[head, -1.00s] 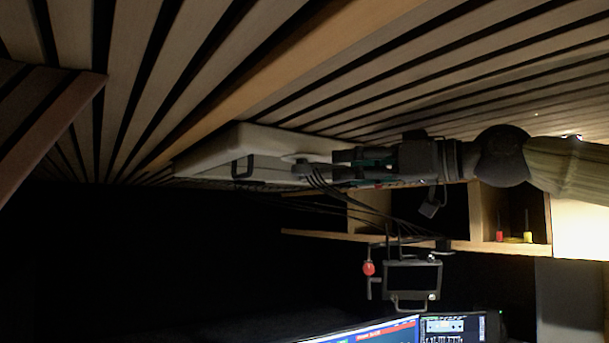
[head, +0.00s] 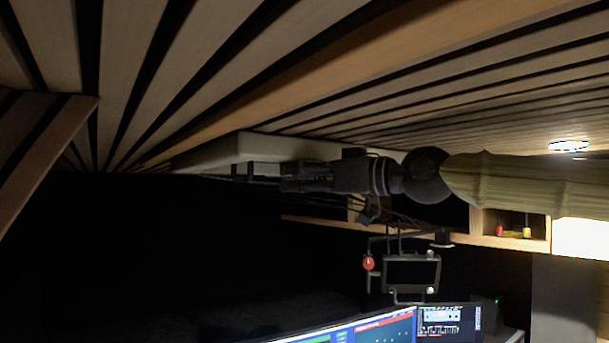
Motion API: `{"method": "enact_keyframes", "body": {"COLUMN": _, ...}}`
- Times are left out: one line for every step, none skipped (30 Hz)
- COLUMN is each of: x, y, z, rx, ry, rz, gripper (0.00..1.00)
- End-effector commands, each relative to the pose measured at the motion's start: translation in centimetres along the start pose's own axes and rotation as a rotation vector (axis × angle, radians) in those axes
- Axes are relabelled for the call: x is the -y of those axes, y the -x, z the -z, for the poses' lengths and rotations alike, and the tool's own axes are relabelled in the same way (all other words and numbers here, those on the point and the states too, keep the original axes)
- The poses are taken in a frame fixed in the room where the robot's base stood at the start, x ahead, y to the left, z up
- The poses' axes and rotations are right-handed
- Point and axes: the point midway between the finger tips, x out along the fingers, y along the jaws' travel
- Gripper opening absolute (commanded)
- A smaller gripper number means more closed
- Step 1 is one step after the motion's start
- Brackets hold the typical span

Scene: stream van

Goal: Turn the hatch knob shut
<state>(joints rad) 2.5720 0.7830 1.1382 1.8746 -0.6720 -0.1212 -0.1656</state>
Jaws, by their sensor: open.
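The pale hatch (head: 215,152) is set against the slatted ceiling, seen almost edge-on at the middle of the head view. A dark bracket-like handle (head: 236,171) hangs at its left end. My gripper (head: 286,178) reaches in from the right, just below the hatch, with its fingers pointing left toward the handle. It is open, though the gap between the fingers is hard to make out. The hatch knob cannot be made out; my gripper may hide it. I cannot tell whether the fingers touch anything.
The slatted wooden ceiling (head: 400,92) lies close above my arm. Below it are a wooden shelf (head: 425,233) with small red and yellow items, a hanging dark monitor (head: 410,274) and lit screens (head: 370,332). The lower left is dark, with no obstacle visible there.

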Motion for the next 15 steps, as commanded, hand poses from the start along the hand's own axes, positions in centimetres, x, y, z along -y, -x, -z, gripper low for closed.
{"method": "enact_keyframes", "body": {"x": -0.02, "y": 0.00, "z": -0.02, "rx": 0.000, "ry": 0.000, "rz": 0.000, "gripper": 0.56}}
{"method": "enact_keyframes", "body": {"x": -0.02, "y": 0.00, "z": -0.02, "rx": 0.000, "ry": 0.000, "rz": 0.000, "gripper": 0.56}}
{"method": "enact_keyframes", "body": {"x": -0.01, "y": 0.01, "z": -0.02, "rx": 0.000, "ry": 0.000, "rz": 0.000, "gripper": 0.56}}
{"method": "enact_keyframes", "body": {"x": -0.02, "y": 0.02, "z": -0.02, "rx": 0.000, "ry": 0.000, "rz": 0.000, "gripper": 0.56}}
{"method": "enact_keyframes", "body": {"x": -0.01, "y": 0.02, "z": -0.02, "rx": 0.000, "ry": 0.000, "rz": 0.000, "gripper": 0.56}}
{"method": "enact_keyframes", "body": {"x": -0.01, "y": 0.02, "z": -0.01, "rx": 0.000, "ry": 0.000, "rz": 0.000, "gripper": 0.51}}
{"method": "enact_keyframes", "body": {"x": -0.01, "y": 0.03, "z": -0.01, "rx": 0.000, "ry": 0.000, "rz": 0.000, "gripper": 0.45}}
{"method": "enact_keyframes", "body": {"x": -0.02, "y": 0.03, "z": -0.01, "rx": 0.000, "ry": 0.000, "rz": 0.000, "gripper": 0.40}}
{"method": "enact_keyframes", "body": {"x": -0.01, "y": 0.04, "z": -0.01, "rx": 0.000, "ry": 0.000, "rz": 0.000, "gripper": 0.33}}
{"method": "enact_keyframes", "body": {"x": -0.02, "y": 0.04, "z": -0.01, "rx": 0.000, "ry": 0.000, "rz": 0.000, "gripper": 0.27}}
{"method": "enact_keyframes", "body": {"x": -0.02, "y": 0.04, "z": -0.01, "rx": 0.000, "ry": 0.000, "rz": -0.001, "gripper": 0.22}}
{"method": "enact_keyframes", "body": {"x": -0.03, "y": 0.05, "z": -0.01, "rx": 0.000, "ry": 0.000, "rz": -0.001, "gripper": 0.14}}
{"method": "enact_keyframes", "body": {"x": -0.04, "y": 0.05, "z": 0.00, "rx": 0.000, "ry": 0.000, "rz": -0.001, "gripper": 0.10}}
{"method": "enact_keyframes", "body": {"x": -0.04, "y": 0.06, "z": 0.01, "rx": 0.000, "ry": 0.000, "rz": -0.001, "gripper": 0.10}}
{"method": "enact_keyframes", "body": {"x": -0.05, "y": 0.06, "z": 0.01, "rx": 0.000, "ry": 0.000, "rz": -0.001, "gripper": 0.10}}
